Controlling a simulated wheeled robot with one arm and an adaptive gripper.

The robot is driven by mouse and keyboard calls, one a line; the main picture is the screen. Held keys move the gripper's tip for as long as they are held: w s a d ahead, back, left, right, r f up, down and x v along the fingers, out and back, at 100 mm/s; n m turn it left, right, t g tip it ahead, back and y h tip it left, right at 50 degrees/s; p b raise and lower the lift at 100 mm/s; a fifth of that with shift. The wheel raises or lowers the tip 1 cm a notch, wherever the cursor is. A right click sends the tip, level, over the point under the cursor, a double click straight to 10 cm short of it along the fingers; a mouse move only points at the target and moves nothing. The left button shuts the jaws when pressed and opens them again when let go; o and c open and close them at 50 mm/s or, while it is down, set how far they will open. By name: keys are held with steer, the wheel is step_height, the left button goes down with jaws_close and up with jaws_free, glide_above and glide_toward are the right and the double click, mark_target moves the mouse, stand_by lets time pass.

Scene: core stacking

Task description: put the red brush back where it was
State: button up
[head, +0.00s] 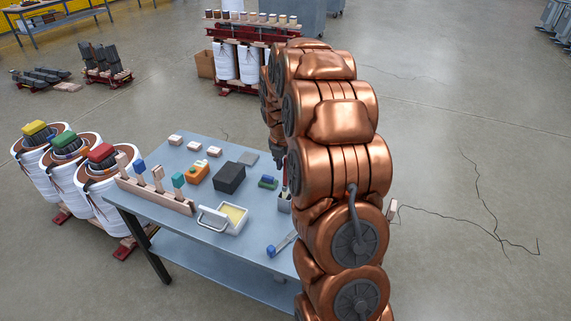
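A thin red upright thing (285,182), likely the red brush, shows at a small grey cup (284,201) near the table's right edge. My copper arm hides much of this spot. Only a small dark part of my gripper (280,165) shows, just above the cup and close to the red thing. I cannot tell whether its fingers are open or shut, or whether they touch the red thing. A wooden rack (150,197) at the table's left front holds several upright pieces, among them a blue-topped one (140,166) and a teal-topped one (178,181).
The blue-grey table (185,222) also carries an open white container (226,217), a black box (230,177), an orange item (197,172), small blocks and a blue-ended tool (281,244). White drums, the nearest with a red block (102,153) on top, stand left. Floor right is mostly clear.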

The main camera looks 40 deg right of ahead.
steer(key=shift+o, duration=0.8)
steer(key=shift+r, duration=0.45)
step_height(320, 180, up, 12)
steer(key=s+a+b, duration=0.1)
steer(key=b, duration=0.1)
steer(key=shift+a+b, duration=0.35)
steer(key=shift+a, duration=0.05)
steer(key=shift+r, duration=0.1)
